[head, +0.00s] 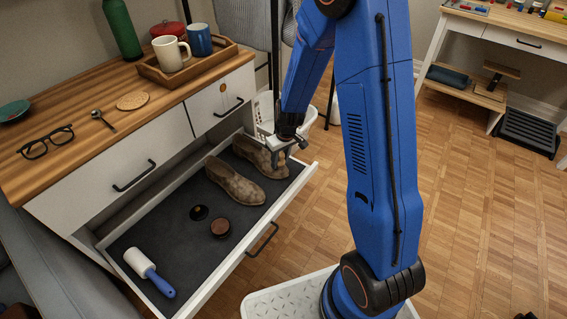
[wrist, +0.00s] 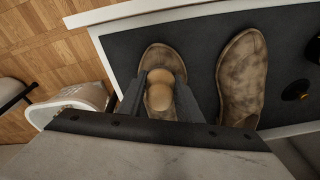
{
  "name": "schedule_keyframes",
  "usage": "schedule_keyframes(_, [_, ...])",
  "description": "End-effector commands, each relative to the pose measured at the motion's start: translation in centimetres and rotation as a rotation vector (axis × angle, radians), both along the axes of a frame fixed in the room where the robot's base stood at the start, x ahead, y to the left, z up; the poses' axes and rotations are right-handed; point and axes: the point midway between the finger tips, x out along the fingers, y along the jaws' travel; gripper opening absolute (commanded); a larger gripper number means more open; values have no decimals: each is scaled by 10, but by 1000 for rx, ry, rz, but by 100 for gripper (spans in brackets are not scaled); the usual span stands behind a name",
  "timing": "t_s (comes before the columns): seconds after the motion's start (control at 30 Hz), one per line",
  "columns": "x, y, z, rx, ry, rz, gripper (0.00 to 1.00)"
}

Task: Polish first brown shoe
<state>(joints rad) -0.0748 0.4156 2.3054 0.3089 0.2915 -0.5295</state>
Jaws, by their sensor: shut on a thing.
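Two mottled brown shoes lie side by side in the open drawer. The rear shoe (head: 252,153) is under my gripper (head: 281,157), and the other shoe (head: 235,183) lies free beside it. In the wrist view, the near shoe (wrist: 161,55) is partly hidden by my fingers, and the second shoe (wrist: 242,72) is to its right. My gripper (wrist: 160,100) is shut on a tan, rounded wooden brush handle (wrist: 160,92), over the toe half of the rear shoe. The brush's lower end is hidden, so contact is unclear. A brown polish tin (head: 221,228) and dark round lid (head: 199,212) lie nearby.
The drawer (head: 229,275) is pulled out, with a dark lining. A white-and-blue lint roller (head: 149,272) lies at its front left. A white basket (head: 304,115) stands behind the drawer. The desktop holds a tray (head: 151,73) with mugs, and glasses (head: 47,142).

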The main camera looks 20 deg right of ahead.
Motion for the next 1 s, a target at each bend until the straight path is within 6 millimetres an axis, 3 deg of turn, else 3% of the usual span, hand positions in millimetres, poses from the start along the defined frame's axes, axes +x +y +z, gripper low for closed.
schedule_keyframes(0.37, [12,8,2,-1,-1,0,9])
schedule_keyframes(1.0, [-22,-16,-6,0,1,-1,9])
